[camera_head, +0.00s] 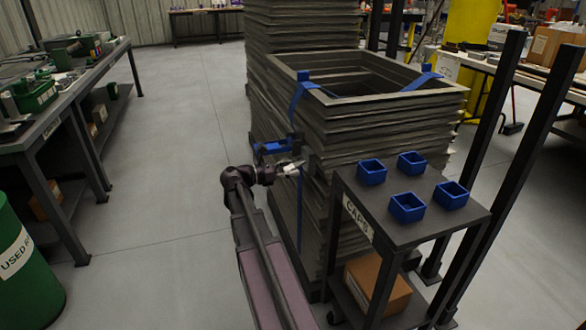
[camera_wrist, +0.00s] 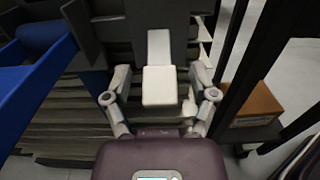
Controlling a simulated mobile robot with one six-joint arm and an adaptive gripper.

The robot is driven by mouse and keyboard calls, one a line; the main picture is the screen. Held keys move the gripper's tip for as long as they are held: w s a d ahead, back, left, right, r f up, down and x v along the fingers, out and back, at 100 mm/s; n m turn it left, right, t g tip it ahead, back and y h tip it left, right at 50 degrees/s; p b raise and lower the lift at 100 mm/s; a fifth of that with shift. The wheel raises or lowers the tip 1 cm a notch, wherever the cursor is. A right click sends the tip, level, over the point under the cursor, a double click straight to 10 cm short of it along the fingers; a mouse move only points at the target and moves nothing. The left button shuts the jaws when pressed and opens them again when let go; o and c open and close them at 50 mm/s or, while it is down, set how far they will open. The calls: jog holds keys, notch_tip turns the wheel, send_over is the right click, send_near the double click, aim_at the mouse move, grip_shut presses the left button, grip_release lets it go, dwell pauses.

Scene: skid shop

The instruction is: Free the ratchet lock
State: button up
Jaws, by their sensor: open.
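The blue ratchet (camera_head: 272,147) is mounted on a blue strap (camera_head: 299,205) that runs down the side of a stack of dark grey frames (camera_head: 375,120). In the wrist view, blue ratchet parts (camera_wrist: 38,85) fill the left edge. My gripper (camera_head: 292,167) is just below and right of the ratchet, close to the stack's side. In the wrist view my gripper (camera_wrist: 160,78) is open, with one finger on each side of a pale block on a stem (camera_wrist: 160,85). I cannot tell whether the block belongs to the ratchet or whether the fingers touch it.
A small cart (camera_head: 398,228) labelled CAPS stands right of my arm with several blue bins (camera_head: 411,162) on top. A cardboard box (camera_head: 377,286) sits on its lower shelf. Dark posts (camera_head: 500,150) stand at the right. Floor (camera_head: 160,210) is clear to the left, before a workbench (camera_head: 55,105).

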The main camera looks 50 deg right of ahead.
jog(key=shift+s+d, duration=0.15)
jog(key=shift+d, duration=0.15)
grip_shut()
